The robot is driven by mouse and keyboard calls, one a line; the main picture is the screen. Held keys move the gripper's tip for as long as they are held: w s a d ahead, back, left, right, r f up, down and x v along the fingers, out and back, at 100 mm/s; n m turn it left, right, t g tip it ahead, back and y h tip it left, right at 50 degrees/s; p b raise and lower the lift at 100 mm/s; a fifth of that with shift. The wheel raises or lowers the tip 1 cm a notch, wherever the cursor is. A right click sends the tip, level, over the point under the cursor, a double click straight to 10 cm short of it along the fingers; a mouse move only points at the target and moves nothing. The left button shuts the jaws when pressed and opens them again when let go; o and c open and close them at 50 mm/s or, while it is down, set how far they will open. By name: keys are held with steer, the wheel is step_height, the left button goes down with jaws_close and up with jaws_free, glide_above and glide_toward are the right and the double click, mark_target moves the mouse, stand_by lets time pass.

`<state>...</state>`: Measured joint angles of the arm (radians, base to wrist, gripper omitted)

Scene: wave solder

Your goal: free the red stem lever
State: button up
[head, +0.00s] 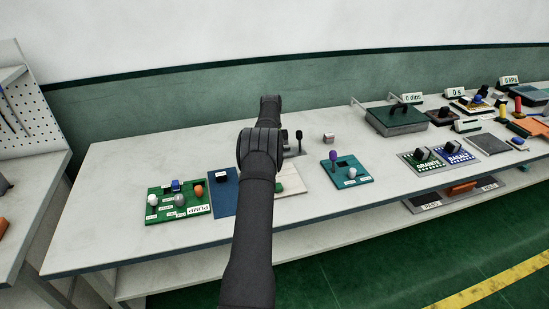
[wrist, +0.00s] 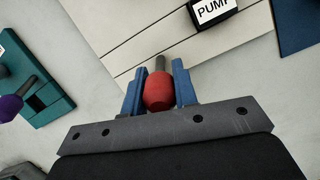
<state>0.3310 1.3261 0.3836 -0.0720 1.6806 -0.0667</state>
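The red stem lever shows in the wrist view as a rounded red knob (wrist: 158,92) on a grey stem (wrist: 161,64), over a pale panel with thin seams (wrist: 125,38). My gripper (wrist: 160,84) has one blue finger on each side of the knob. The knob fills the gap and both fingers appear to touch it. The lower end of the stem and its slot are hard to make out. In the head view my dark arm hides my gripper and the red lever; part of the pale panel (head: 294,181) shows to its right.
A black block with a PUMP label (wrist: 212,10) is close by, beside a blue panel (wrist: 300,22). A teal panel (head: 359,175) carries a purple lever (head: 333,160). A green board (head: 160,212) with several knobs lies left. The bench (head: 105,180) is bare at far left.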

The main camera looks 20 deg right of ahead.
steer(key=o, duration=0.4)
steer(key=shift+o, duration=0.2)
steer(key=shift+v, duration=3.65)
